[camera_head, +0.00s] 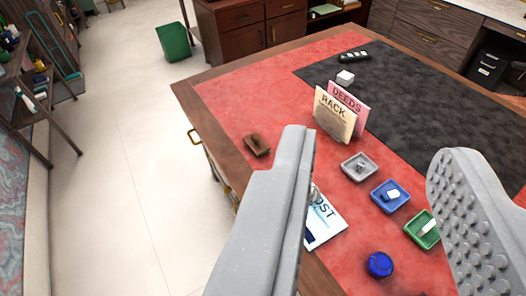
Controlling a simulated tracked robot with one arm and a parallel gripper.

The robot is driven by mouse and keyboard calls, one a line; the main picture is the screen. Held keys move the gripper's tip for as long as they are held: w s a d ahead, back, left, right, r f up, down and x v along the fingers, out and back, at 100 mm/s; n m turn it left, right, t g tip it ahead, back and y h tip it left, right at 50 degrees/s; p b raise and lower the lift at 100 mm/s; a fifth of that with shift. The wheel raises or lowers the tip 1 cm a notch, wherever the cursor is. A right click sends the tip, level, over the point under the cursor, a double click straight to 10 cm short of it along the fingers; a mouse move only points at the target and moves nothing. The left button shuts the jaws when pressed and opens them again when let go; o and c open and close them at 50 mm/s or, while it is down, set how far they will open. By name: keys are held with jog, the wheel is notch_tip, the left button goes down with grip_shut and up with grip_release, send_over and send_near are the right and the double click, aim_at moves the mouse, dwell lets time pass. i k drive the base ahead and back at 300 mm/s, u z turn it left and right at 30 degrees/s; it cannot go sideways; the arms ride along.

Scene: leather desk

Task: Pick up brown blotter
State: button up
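The brown blotter (257,144) is a small, dark brown piece lying on the red desk top near its left edge. It shows just left of the tip of my gripper's left finger. My gripper (372,145) is open, with its two grey fingers wide apart and nothing held between them. The fingers hang in front of the desk, nearer to the camera than the blotter. The left finger hides part of the desk's front left edge.
Beyond the fingers stand cards marked RACK (335,113) and DEEDS (348,104). Grey (346,171), blue (378,200) and green (411,230) trays, a blue round pot (380,264) and a paper (332,222) lie nearby. Red surface around the blotter is clear.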

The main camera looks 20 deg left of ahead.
aim_at(255, 144)
jog(key=z, duration=0.2)
jog(key=k, duration=0.4)
jog(key=u, duration=1.2)
jog(key=i, duration=2.05)
jog(key=z, duration=0.25)
